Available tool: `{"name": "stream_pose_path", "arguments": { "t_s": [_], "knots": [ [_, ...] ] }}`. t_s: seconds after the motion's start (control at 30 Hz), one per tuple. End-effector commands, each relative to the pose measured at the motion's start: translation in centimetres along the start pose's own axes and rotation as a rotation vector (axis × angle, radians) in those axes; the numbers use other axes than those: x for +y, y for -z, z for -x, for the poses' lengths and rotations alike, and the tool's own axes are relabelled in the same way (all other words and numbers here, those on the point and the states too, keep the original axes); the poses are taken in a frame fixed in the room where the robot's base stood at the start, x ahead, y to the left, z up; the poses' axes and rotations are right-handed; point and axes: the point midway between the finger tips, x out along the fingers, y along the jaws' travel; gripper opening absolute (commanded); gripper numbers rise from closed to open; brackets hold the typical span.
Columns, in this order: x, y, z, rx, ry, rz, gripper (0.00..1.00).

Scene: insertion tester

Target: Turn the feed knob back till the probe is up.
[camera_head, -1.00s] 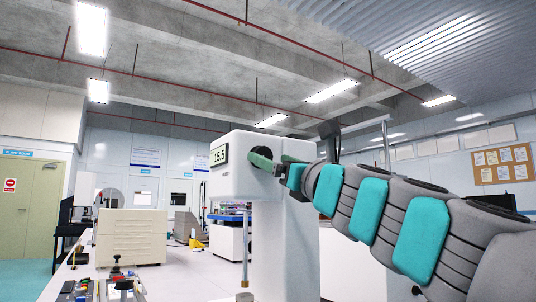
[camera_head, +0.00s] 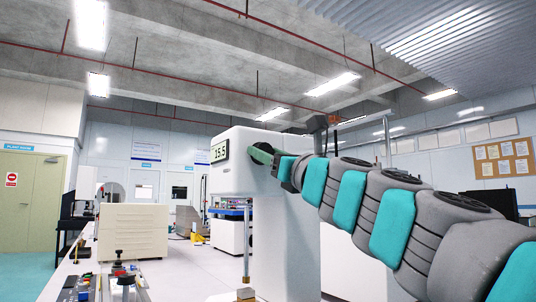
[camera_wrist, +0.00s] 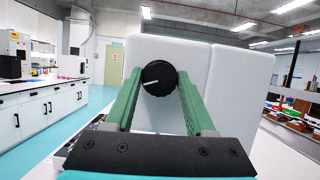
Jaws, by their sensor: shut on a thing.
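The feed knob (camera_wrist: 158,78) is black and round, with a white pointer line towards the left in the wrist view. It sits on the side of the white tester head (camera_head: 237,176). My gripper (camera_wrist: 157,88) has its green fingers on both sides of the knob and is shut on it. In the head view my gripper (camera_head: 264,153) is at the head's right side and hides most of the knob. The display (camera_head: 219,152) seems to read 15.5. The probe (camera_head: 246,240) is a thin rod hanging below the head, its lower end close above a small block (camera_head: 245,294).
The tester's white column (camera_head: 285,240) stands behind the probe. A cream cabinet (camera_head: 133,231) and small bench parts (camera_head: 122,282) are at left. My arm comes in from the right. White cupboards (camera_wrist: 40,115) line the wrist view's left.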

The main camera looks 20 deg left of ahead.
Motion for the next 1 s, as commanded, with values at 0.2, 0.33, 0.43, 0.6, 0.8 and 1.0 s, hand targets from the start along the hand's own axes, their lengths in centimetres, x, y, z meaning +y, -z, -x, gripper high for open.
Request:
{"name": "stream_pose_path", "arguments": {
  "t_s": [0.2,0.33,0.43,0.6,0.8,1.0],
  "knots": [
    [0.01,0.01,0.0,0.0,0.0,0.0,0.22],
    [0.01,0.0,0.0,0.0,0.0,0.0,0.07],
    [0.01,0.01,0.0,0.0,0.0,0.0,0.0],
    [0.01,0.02,0.0,0.0,-0.001,0.002,0.0],
    [0.0,0.02,0.0,0.0,-0.002,0.005,0.0],
    [0.0,0.02,0.0,0.0,-0.004,0.009,0.0]
  ]
}}
